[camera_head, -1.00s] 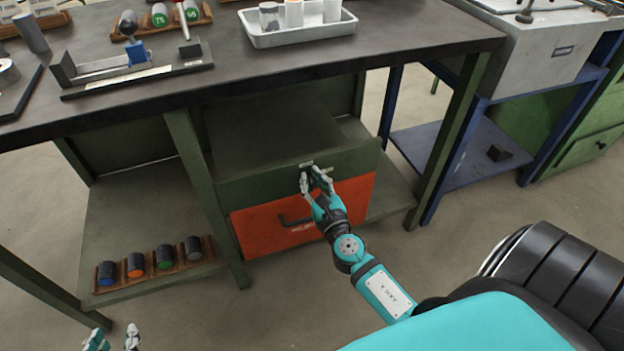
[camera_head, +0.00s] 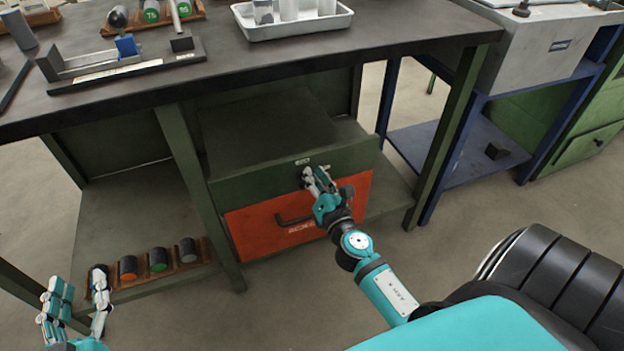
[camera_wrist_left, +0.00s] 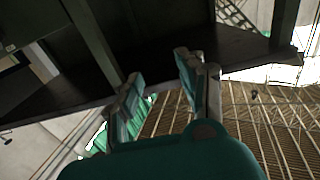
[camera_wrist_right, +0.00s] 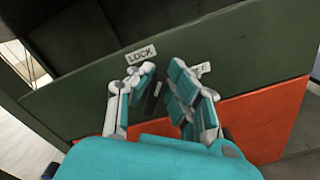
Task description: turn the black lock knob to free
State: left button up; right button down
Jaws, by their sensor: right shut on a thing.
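The black lock knob (camera_wrist_right: 151,92) sits on the green panel above the orange drawer front. It lies between the LOCK label (camera_wrist_right: 141,54) and a partly hidden label ending in EE (camera_wrist_right: 200,69). My right gripper (camera_wrist_right: 156,84) is shut on the knob, one finger on each side of it. In the head view my right gripper (camera_head: 312,176) covers most of the knob. My left gripper (camera_head: 80,287) is open and empty at the lower left, in front of the lower shelf. It also shows open in the left wrist view (camera_wrist_left: 158,72).
The orange drawer (camera_head: 262,226) with a dark handle (camera_head: 292,219) is below the knob. Several coloured cylinders stand in a wooden rack (camera_head: 205,252) on the lower shelf, near my left gripper. The bench top (camera_head: 300,60) overhangs the panel and carries a white tray (camera_head: 292,32).

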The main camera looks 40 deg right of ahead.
pick_arm(q)
jog(key=shift+d+r+t+h, duration=0.2)
jog(key=shift+r+t+h, duration=0.2)
jog(key=shift+r+t, duration=0.7)
pick_arm(e)
jog(key=shift+s+d+f+m, duration=0.15)
jog(key=shift+f+m, duration=0.2)
jog(key=shift+m, duration=1.4)
jog(key=shift+w+d+f+m, duration=0.15)
jog(key=shift+f+m, duration=0.15)
jog(key=shift+m, duration=1.4)
jog(key=shift+s+d+f+m, duration=0.15)
jog(key=shift+f+m, duration=0.2)
jog(key=shift+m, duration=1.4)
pick_arm(q)
jog(key=shift+r+g, duration=0.15)
jog(key=shift+g, duration=0.25)
pick_arm(e)
jog(key=c, duration=1.3)
grip_release()
